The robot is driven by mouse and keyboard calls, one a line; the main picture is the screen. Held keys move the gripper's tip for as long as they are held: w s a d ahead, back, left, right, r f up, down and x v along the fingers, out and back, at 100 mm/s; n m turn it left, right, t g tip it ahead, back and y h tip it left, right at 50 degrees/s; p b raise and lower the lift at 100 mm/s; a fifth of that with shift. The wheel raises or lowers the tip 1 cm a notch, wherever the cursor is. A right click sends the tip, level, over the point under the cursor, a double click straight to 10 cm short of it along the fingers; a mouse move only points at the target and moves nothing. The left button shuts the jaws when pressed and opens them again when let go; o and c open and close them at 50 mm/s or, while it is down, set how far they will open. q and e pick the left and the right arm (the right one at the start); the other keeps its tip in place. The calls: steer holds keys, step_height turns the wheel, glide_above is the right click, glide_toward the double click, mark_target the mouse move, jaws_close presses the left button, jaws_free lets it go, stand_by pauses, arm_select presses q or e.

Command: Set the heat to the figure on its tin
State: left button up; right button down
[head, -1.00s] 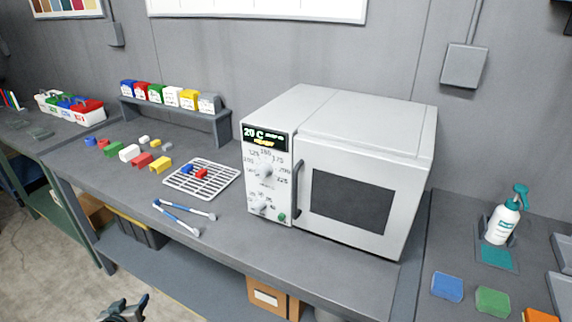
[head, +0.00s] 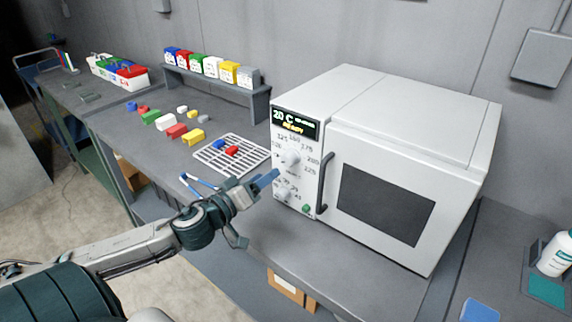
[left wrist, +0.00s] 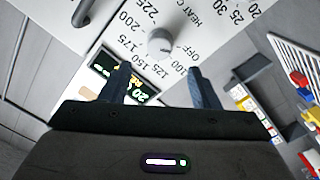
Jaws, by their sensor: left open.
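The white oven (head: 420,130) stands on the bench, door shut. Its display (head: 295,122) reads 20 C with a yellow line that looks like READY. The round heat knob (head: 289,158) sits below it among printed figures; in the left wrist view the knob (left wrist: 160,43) lies just beyond my fingertips, with OFF to 225 around it. I cannot tell its pointer setting for sure. My left gripper (head: 262,182) is open and empty in front of the panel, apart from the knob; its fingers also show in the left wrist view (left wrist: 159,80). Tins (head: 213,68) in several colours stand on a shelf; their figures are unreadable.
A second knob (head: 284,193) and green button (head: 306,209) sit low on the panel, beside the door handle (head: 323,184). A wire rack (head: 215,160) with blue and red pieces lies left of the oven, near blue-handled tongs (head: 190,183). Loose coloured blocks (head: 165,121) lie further left.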

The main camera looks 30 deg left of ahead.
mark_target(286, 162)
arm_select(q)
steer(key=shift+w+d, duration=0.2)
steer(key=shift+w, duration=1.7)
steer(key=shift+w+d+p, duration=0.15)
steer(key=shift+w+p, duration=0.05)
steer(key=shift+w, duration=0.95)
steer(key=shift+w+d+p, duration=0.15)
steer(key=shift+w, duration=1)
steer(key=c, duration=1)
